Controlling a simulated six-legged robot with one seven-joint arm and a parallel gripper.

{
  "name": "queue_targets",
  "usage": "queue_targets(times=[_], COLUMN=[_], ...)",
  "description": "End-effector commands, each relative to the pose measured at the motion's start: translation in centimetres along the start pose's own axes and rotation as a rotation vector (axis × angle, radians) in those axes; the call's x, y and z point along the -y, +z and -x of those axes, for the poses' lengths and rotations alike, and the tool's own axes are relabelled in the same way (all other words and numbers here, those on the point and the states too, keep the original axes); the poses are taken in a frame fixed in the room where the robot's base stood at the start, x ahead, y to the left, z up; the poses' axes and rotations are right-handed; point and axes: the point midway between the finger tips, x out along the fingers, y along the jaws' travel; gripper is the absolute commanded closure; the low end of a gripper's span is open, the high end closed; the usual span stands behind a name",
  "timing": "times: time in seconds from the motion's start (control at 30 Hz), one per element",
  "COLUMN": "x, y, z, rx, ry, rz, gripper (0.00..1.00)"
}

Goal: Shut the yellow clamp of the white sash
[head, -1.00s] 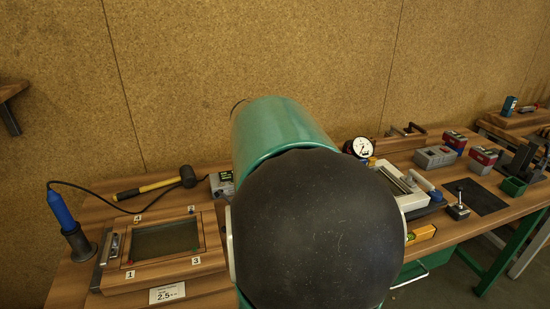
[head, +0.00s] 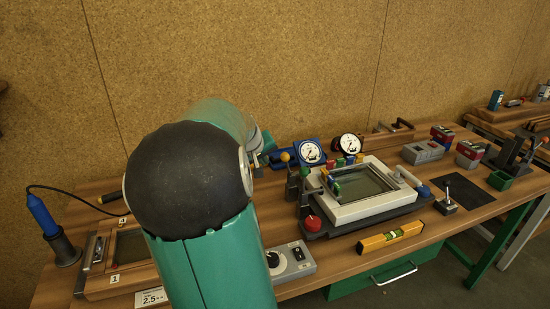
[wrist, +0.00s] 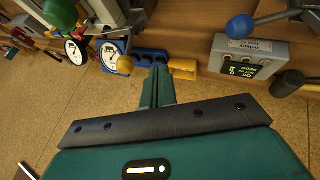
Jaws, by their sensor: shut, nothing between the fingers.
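The white sash (head: 350,213) is a white frame around a dark pane on a dark base, right of my arm in the head view. Small red, green, blue and yellow parts sit along its far and left edges; I cannot tell which is the yellow clamp or how it stands. A yellow ball knob (head: 285,157) rises on a post behind its left side. It also shows in the wrist view (wrist: 124,64), left of my gripper (wrist: 158,86). My gripper's fingers are together and empty, apart from the knob in the picture.
A blue gauge (head: 309,151) and a black gauge (head: 347,144) stand behind the sash. A red ball (head: 313,222) is at its near-left corner. A yellow level (head: 390,237) lies in front. A grey display box (wrist: 245,57) and a blue ball (wrist: 239,27) are right in the wrist view.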

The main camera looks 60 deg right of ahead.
Motion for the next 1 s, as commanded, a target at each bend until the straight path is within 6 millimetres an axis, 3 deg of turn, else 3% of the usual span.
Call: queue_targets(times=[0.13, 0.3, 1.0], x=[-0.3, -2.4, -4.4], y=[0.1, -0.2, -0.3], z=[-2.9, -3.6, -4.1], rx=[0.003, 0.000, -0.002], ry=[0.002, 0.000, -0.002], rz=[-0.002, 0.000, -0.001], gripper=[1.00, 1.00, 1.00])
